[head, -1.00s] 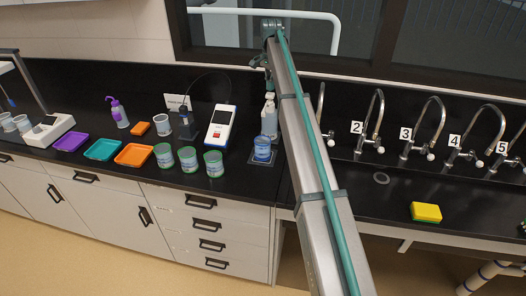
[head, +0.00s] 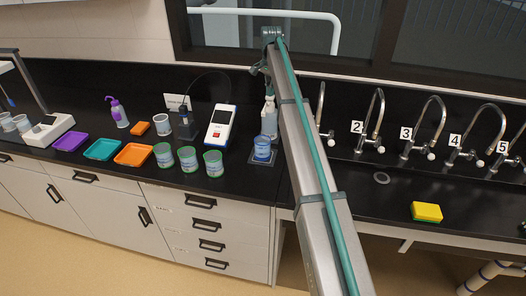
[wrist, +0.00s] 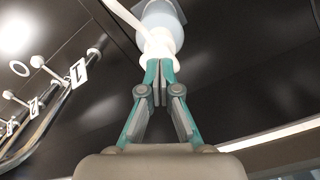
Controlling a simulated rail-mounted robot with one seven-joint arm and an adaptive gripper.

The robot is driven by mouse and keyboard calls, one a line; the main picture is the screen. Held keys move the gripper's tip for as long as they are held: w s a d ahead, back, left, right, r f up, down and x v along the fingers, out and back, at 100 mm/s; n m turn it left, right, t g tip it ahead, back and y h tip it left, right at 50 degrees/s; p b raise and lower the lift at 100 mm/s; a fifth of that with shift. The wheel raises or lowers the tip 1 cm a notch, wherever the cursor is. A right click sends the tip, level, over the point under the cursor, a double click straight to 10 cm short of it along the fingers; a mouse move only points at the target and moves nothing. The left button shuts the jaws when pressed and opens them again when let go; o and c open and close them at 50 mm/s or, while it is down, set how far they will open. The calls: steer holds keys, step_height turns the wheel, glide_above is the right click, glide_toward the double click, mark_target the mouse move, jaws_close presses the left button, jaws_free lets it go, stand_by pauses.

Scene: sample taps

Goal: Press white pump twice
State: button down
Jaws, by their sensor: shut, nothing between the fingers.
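The wrist view does not settle whether the tips touch the pump head; the head view shows a small gap.
A white handheld meter (head: 220,127) and several green-rimmed cups (head: 188,159) stand left of the bottle. Numbered taps (head: 374,120) line the back on the right, with tap 1 close to my arm. A yellow sponge (head: 426,211) lies at the front right.

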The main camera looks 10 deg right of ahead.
steer(key=shift+f, duration=0.25)
steer(key=shift+r, duration=0.1)
steer(key=shift+r+p, duration=0.85)
steer(key=shift+r, duration=0.75)
step_height(320, 180, up, 6)
steer(key=p, duration=0.2)
steer(key=shift+p, duration=0.4)
